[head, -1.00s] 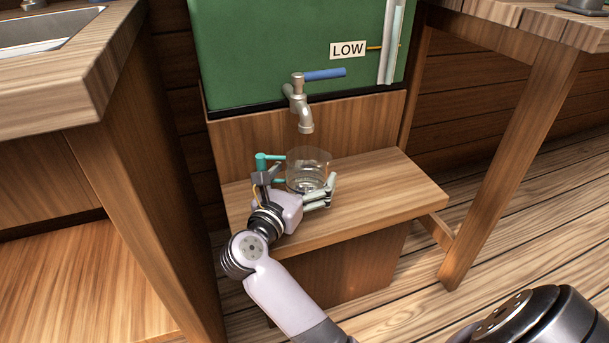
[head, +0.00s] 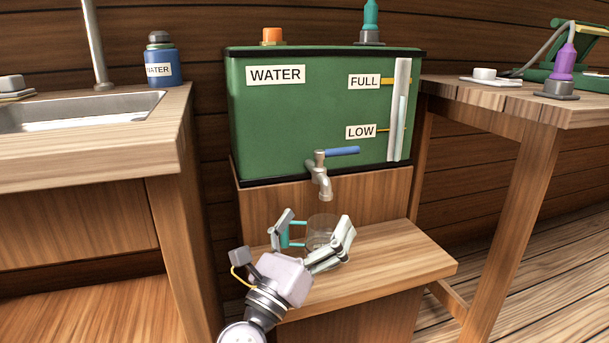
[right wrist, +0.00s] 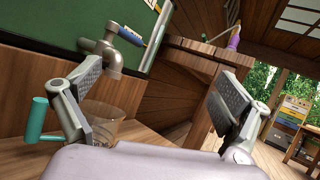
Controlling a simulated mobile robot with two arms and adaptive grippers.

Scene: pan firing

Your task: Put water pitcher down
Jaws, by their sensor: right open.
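The water pitcher (head: 321,227) is clear with a teal handle. It stands upright on the wooden shelf (head: 405,257) below the tap (head: 321,180). In the right wrist view, the clear pitcher body (right wrist: 108,118) is low at left, with the handle (right wrist: 37,120) further left. My right gripper (head: 316,217) is open at the pitcher's near side. It also shows in the right wrist view (right wrist: 157,88), its left finger overlapping the pitcher between handle and body. I cannot tell whether a finger touches it. My left gripper is out of view.
A green water tank (head: 300,120) with a level gauge stands behind the shelf. A sink counter (head: 90,145) is at left with a blue bottle (head: 161,65). A wooden table (head: 500,100) is at right. The shelf's right part is clear.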

